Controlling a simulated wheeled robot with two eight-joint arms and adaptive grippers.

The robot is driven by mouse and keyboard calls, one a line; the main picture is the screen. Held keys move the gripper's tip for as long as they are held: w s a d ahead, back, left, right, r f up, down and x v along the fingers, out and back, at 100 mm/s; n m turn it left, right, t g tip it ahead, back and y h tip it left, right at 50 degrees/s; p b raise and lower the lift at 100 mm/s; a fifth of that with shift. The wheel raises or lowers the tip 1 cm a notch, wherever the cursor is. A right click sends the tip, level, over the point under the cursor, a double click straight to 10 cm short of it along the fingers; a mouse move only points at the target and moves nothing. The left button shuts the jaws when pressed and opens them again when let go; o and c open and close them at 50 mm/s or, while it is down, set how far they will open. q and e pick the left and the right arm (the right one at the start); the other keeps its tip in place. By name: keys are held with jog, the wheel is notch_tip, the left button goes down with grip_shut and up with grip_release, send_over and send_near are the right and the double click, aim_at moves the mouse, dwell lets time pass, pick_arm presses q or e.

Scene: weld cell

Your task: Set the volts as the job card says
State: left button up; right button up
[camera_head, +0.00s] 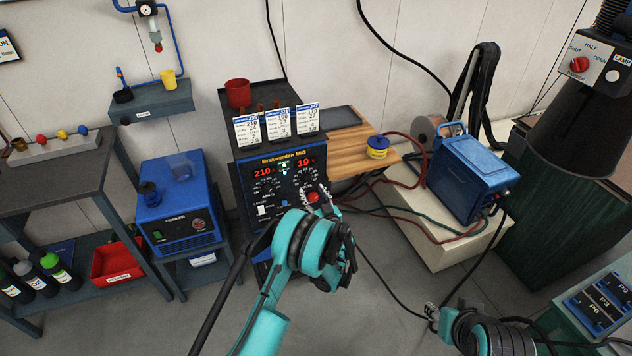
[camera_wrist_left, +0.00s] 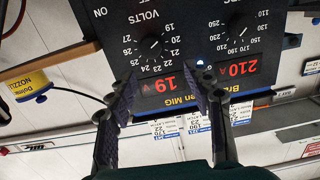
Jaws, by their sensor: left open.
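The blue and black MIG welder (camera_head: 285,180) stands in the middle, with red displays of 210 and 19. The wrist view shows it upside down. There the black VOLTS knob (camera_wrist_left: 152,44) sits in a scale of about 19 to 27, near the 19 V display (camera_wrist_left: 170,83). Three job cards, left (camera_head: 247,130), middle (camera_head: 280,122) and right (camera_head: 308,117), stand on top; their small print is hard to read surely. My left gripper (camera_wrist_left: 166,80) is open and empty, its fingers apart before the panel, short of the knob. My right gripper (camera_head: 432,314) is low at right, its jaws unclear.
A red cup (camera_head: 238,93) stands on the welder. A blue box (camera_head: 178,205) is at left, and a blue unit (camera_head: 468,178) with hoses at right. A cable hangs close to my left arm.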

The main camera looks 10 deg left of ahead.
aim_at(308, 181)
pick_arm(q)
jog(key=shift+t, duration=0.4)
jog(key=w+a, duration=0.1)
jog(key=w, duration=0.1)
jog(key=w+a+f+b, duration=0.1)
jog(key=w, duration=0.1)
jog(key=w+f+b, duration=0.1)
jog(key=shift+w+a, duration=0.65)
jog(key=shift+w, duration=0.15)
jog(key=shift+r, duration=0.1)
jog(key=c, duration=1.1)
